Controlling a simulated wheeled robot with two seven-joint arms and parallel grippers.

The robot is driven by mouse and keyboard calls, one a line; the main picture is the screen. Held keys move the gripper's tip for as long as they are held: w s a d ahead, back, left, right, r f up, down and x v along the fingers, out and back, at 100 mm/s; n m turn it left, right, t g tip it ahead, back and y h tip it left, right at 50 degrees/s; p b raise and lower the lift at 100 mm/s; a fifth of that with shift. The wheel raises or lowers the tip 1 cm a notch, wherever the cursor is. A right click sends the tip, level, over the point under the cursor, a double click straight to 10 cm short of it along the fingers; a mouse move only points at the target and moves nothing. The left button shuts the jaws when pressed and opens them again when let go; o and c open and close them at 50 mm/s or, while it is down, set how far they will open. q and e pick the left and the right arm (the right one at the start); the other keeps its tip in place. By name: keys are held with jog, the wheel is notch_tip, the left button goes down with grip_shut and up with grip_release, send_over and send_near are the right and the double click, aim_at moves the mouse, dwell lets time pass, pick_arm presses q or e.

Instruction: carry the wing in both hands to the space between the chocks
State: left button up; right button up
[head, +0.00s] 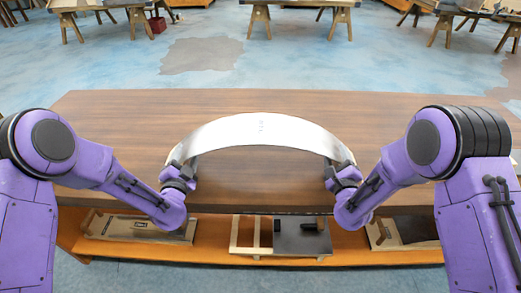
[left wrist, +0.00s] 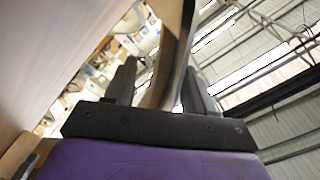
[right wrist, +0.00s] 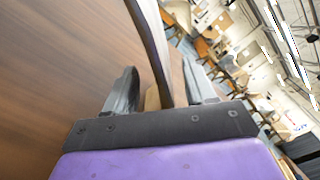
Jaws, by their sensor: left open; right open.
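The wing (head: 262,128) is a pale silver, curved band that arches over the brown tabletop in the head view, its two ends bent toward me. My left gripper (head: 178,170) is at its left end and my right gripper (head: 343,170) is at its right end. In the left wrist view the wing (left wrist: 182,45) passes between the two spread fingers. In the right wrist view the wing (right wrist: 155,40) also runs between the spread fingers. Both grippers are open around the wing's ends. I cannot make out the chocks for certain; small tan pieces show beside the wing near the fingers in both wrist views.
The dark wooden workbench (head: 110,120) spans the view, its top clear behind and beneath the wing. A lower orange shelf (head: 215,255) holds wooden frames and dark panels. Trestle tables (head: 300,5) stand far back on the blue floor.

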pick_arm(q)
grip_shut()
pick_arm(e)
grip_shut()
jog(key=shift+r, duration=0.1)
dwell(0.9)
